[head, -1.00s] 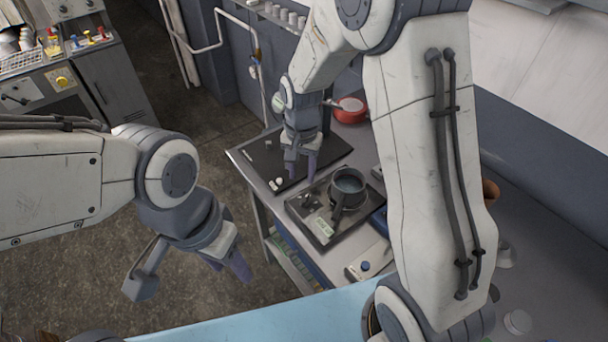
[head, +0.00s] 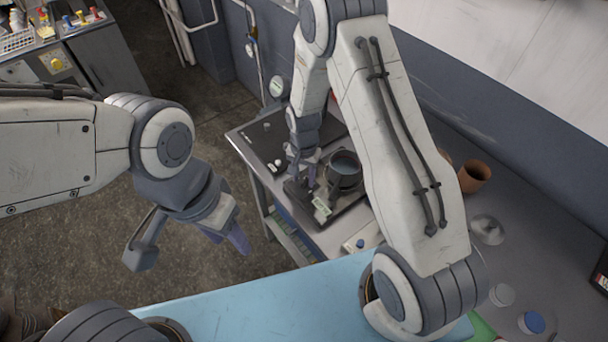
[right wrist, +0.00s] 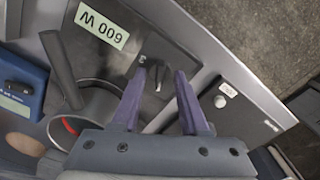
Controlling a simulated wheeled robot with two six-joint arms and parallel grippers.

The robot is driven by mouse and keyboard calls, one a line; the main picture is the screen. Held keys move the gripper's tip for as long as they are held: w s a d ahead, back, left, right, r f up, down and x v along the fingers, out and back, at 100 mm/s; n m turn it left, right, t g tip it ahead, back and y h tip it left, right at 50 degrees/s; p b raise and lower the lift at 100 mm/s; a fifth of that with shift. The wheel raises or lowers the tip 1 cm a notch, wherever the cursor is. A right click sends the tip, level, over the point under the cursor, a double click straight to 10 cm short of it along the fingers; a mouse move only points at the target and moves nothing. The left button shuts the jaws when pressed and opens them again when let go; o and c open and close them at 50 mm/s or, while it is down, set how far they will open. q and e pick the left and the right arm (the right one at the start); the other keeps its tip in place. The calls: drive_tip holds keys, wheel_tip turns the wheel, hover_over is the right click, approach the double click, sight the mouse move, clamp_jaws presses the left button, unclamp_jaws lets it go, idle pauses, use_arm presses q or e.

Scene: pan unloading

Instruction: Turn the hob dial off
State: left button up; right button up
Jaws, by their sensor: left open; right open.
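The dark hob (head: 345,212) stands on the counter with a dark pot (head: 345,172) on it. A pale label marked 600 W (head: 322,208) is on its front. In the right wrist view the hob (right wrist: 120,62) shows its black dial (right wrist: 156,77) with a small pale mark beside it. My right gripper (right wrist: 161,73) is open, its fingertips on either side of the dial; contact cannot be told. It also shows over the hob in the head view (head: 301,182). My left gripper (head: 236,243) is open and empty, over the floor, away from the counter.
The pot (right wrist: 88,112) and its handle (right wrist: 60,70) are close beside my right fingers. A flat black unit (head: 262,140) with white knobs lies to the left. A blue device (right wrist: 18,88) sits beyond the pot. A terracotta pot (head: 474,177) stands at the right.

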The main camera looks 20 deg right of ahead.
clamp_jaws()
drive_tip(key=shift+n, duration=0.3)
drive_tip(key=shift+n+b, duration=0.55)
drive_tip(key=shift+n, duration=0.35)
drive_tip(key=n+b, duration=0.1)
drive_tip(key=n, duration=0.2)
drive_tip(key=shift+n, duration=0.3)
drive_tip(key=n+b, duration=0.1)
drive_tip(key=n, duration=0.5)
